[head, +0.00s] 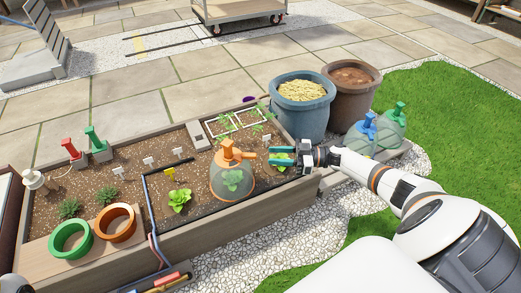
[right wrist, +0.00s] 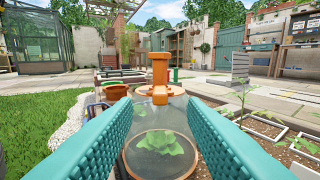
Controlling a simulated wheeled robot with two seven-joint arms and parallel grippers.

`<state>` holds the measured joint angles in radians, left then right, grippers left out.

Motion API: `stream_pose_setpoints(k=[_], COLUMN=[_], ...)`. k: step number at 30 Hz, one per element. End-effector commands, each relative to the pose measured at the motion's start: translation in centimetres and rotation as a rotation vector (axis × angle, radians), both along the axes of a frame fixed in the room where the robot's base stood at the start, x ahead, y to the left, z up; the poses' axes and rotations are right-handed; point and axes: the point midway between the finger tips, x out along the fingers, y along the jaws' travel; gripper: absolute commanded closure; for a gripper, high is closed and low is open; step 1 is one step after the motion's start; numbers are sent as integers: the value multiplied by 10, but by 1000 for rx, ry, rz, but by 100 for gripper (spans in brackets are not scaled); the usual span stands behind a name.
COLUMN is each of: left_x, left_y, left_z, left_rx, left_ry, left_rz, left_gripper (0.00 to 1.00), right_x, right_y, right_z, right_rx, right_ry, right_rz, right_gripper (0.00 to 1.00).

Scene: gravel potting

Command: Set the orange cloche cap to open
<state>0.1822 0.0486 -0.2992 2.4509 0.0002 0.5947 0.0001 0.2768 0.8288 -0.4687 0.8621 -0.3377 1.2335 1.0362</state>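The orange cloche (head: 232,181) is a clear dome with an orange rim, standing in the planter bed over a green lettuce. Its orange cap (head: 229,153) sits on top, with a part sticking out to the right. In the right wrist view, the cap (right wrist: 160,78) rises as an upright post with a wider top, straight ahead. My right gripper (head: 271,155) has teal fingers pointing left at the cap from its right side, apart from it. The fingers are open and empty; they also frame the dome in the right wrist view (right wrist: 158,112). My left gripper is not visible.
The wooden planter (head: 215,225) also holds a green ring (head: 52,242), an orange ring (head: 102,223), red and green valves, and a dark pipe (head: 148,205). A blue pot (head: 302,118) and brown pot (head: 350,98) stand behind. Blue and green cloches (head: 391,128) stand at right.

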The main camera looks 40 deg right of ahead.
Motion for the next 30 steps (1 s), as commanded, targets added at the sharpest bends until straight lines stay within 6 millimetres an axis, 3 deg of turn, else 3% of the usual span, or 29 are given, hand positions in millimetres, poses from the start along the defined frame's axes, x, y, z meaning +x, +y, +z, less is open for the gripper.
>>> stream_pose_setpoints(k=[7,24,27,30], left_x=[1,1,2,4], left_y=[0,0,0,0], left_z=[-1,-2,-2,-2], left_rx=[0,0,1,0], left_ry=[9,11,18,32], left_rz=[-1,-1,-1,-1], left_gripper=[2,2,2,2], right_x=[-15,-16,-16,-18], right_y=[-19,-19,-7,32], right_z=[0,0,2,10], right_rx=[-1,1,13,51], right_ry=[1,-1,-18,-78], right_rz=[0,1,14,51], right_gripper=[62,62,62,62])
